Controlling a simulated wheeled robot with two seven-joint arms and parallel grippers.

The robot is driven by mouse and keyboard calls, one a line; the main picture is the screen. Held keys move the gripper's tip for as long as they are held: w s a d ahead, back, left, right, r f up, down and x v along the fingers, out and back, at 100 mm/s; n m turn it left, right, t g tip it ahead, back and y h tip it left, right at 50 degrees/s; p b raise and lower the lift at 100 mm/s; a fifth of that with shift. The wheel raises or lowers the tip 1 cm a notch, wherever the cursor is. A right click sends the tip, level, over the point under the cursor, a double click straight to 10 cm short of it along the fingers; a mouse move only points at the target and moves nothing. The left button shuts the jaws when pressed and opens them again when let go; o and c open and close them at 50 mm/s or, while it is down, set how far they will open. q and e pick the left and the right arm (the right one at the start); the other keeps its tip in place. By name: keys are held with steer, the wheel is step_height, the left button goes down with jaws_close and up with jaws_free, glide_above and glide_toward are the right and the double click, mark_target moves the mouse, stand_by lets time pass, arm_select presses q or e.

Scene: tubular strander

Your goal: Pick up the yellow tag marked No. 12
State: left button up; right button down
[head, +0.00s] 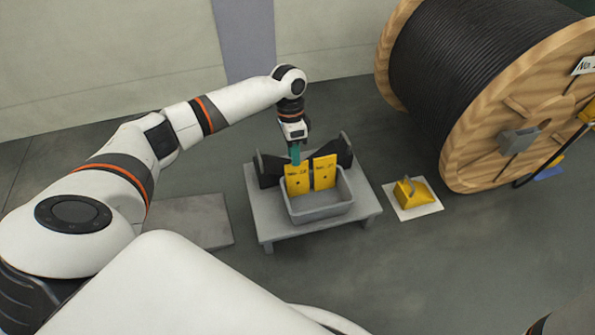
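Two yellow tags stand upright side by side at the grey bin on a low table. The left yellow tag (298,181) and the right yellow tag (324,173) both carry dark marks near the top, too small to read, so I cannot tell which is No. 12. My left gripper (295,157) points down with teal fingertips at the top edge of the left tag. The view does not show whether its fingers are apart or closed on that tag. My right gripper is not in view.
The grey bin (322,212) sits on a low grey table (262,217), with a black two-armed holder (270,168) behind the tags. A yellow block (413,192) lies on a white sheet to the right. A large wooden cable reel (470,165) stands farther right. Floor in front is clear.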

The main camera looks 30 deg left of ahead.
mark_target(296, 168)
arm_select(q)
steer(key=b+x, duration=0.4)
steer(key=x, duration=0.1)
steer(key=shift+w, duration=0.25)
steer(key=shift+r, duration=0.1)
steer(key=shift+c, duration=0.3)
jaws_close()
